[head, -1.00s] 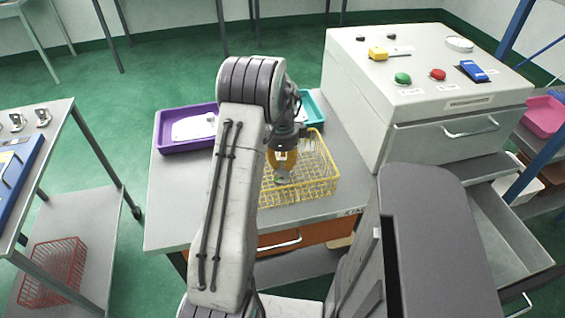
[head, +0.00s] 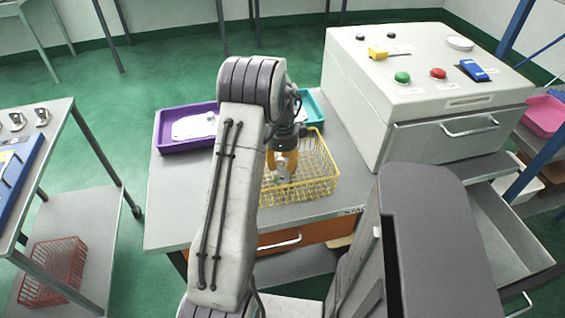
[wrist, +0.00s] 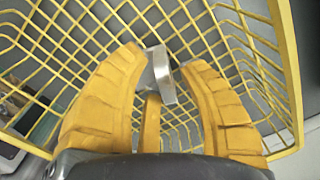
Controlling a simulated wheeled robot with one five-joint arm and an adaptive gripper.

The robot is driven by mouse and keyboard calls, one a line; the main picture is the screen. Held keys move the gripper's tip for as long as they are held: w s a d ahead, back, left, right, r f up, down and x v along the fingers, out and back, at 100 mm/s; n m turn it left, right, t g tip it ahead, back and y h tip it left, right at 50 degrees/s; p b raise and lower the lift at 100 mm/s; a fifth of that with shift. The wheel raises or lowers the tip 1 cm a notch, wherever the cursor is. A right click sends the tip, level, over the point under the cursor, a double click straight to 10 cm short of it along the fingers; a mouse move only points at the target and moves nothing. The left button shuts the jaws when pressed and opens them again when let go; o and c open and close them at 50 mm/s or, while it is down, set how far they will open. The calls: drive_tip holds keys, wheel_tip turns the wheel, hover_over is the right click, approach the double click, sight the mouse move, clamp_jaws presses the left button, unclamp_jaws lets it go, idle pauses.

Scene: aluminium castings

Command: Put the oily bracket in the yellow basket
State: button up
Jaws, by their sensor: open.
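The yellow wire basket (head: 318,185) stands on the grey bench and fills much of the wrist view (wrist: 290,60). My gripper (head: 282,168) points down into the basket, its orange fingers spread apart; they also show in the wrist view (wrist: 160,85). A silver metal bracket (wrist: 162,73) lies between the fingertips, within the basket's outline. I cannot tell whether it touches a finger or rests on the basket floor. In the head view the bracket is small and partly hidden by the fingers. Oil on it cannot be made out.
A purple tray (head: 163,143) with a white sheet-like item lies left of the basket, and a teal tray (head: 315,105) behind it. A large grey control box (head: 400,130) stands to the right. Metal parts (head: 42,116) sit on the left table.

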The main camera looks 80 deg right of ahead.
sight(280, 171)
wheel_tip(280, 171, up, 12)
drive_tip(key=shift+a+r, duration=0.15)
idle(0.5)
drive_tip(key=w+a+r+n+t+h, duration=0.1)
drive_tip(key=w+a+r+n, duration=0.3)
drive_tip(key=w+a+n, duration=0.55)
drive_tip(key=w+a+r+n, duration=0.5)
drive_tip(key=w+a, duration=0.5)
drive_tip(key=w, duration=0.5)
drive_tip(key=w+a+n+t, duration=0.1)
drive_tip(key=w+a+n, duration=0.1)
drive_tip(key=a+n, duration=1)
drive_tip(key=s+a+f+n, duration=0.1)
drive_tip(key=s+a+n, duration=0.2)
drive_tip(key=a, duration=0.5)
drive_tip(key=s+a+f+n+t+y, duration=0.1)
drive_tip(key=s+a+n, duration=0.2)
drive_tip(key=a+n, duration=0.3)
drive_tip(key=shift+a+f, duration=0.4)
drive_tip(key=shift+a, duration=0.5)
